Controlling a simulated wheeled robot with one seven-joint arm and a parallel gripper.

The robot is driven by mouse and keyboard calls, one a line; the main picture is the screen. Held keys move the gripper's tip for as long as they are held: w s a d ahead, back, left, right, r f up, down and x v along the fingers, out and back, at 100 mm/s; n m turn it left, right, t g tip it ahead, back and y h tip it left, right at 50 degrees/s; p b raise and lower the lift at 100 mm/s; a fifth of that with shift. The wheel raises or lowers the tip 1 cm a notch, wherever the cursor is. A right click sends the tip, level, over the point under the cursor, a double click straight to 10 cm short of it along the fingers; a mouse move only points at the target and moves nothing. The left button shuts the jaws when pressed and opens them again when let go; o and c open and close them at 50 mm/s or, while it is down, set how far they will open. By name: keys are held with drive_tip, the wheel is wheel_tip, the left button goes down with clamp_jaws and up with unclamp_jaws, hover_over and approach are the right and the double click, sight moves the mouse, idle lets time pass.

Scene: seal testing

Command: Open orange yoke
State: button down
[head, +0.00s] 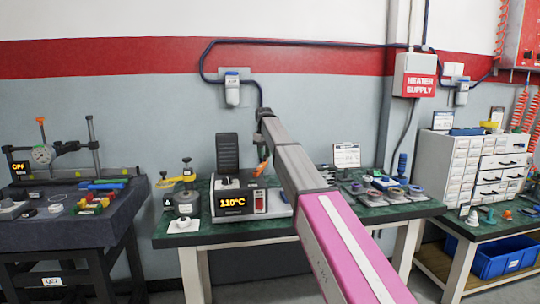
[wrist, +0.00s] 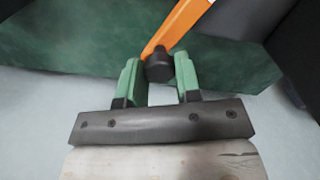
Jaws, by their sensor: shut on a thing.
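The orange yoke (wrist: 178,25) shows in the wrist view as a slanted orange bar with a black knob (wrist: 160,67) at its near end. My gripper (wrist: 159,76) has its two green fingers on either side of this knob and is shut on it. In the head view a small part of the orange yoke (head: 262,168) shows just left of my arm, above the heater unit (head: 233,203) with its 110°C display.
The heater stands on a green-topped bench (head: 215,232). A yellow-and-black clamp stand (head: 186,180) is to its left, and several seals and small parts lie to the right of my arm. A dark table (head: 75,235) with a dial gauge is at the left, white drawers (head: 460,165) at the right.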

drive_tip(key=shift+w+a+n, duration=0.15)
drive_tip(key=shift+a+n, duration=0.35)
drive_tip(key=shift+a, duration=0.25)
drive_tip(key=c, duration=0.8)
unclamp_jaws()
